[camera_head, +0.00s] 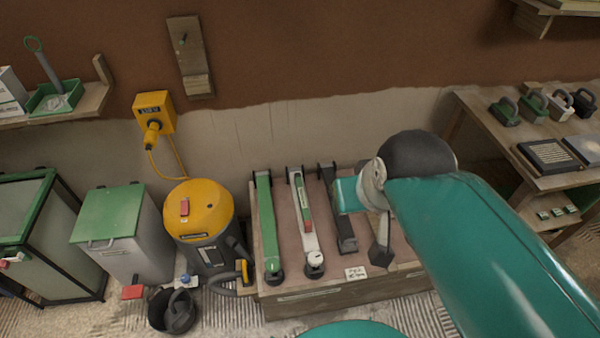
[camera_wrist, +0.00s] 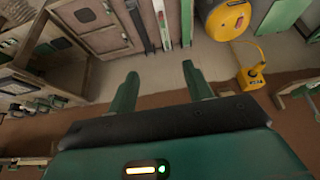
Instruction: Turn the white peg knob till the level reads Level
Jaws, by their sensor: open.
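The white device (camera_head: 302,205) lies on the pinkish top of a low wooden chest, between a green and a dark one. It has a white round knob (camera_head: 314,257) at its near end and a red and green strip along its middle; its reading is too small to make out. In the wrist view part of the white device (camera_wrist: 163,22) shows at the top, beyond my fingers; its knob cannot be made out there. My gripper (camera_wrist: 160,76) is open with nothing between its fingers. In the head view my arm reaches over the chest's right part, and its fingertips cannot be made out.
A green device (camera_head: 265,220) and a dark device (camera_head: 339,215) flank the white one closely. A yellow vacuum (camera_head: 200,212) stands left of the chest (camera_head: 300,300). A small sign (camera_head: 355,273) sits at the front edge. A wooden bench (camera_head: 540,180) with tools stands right.

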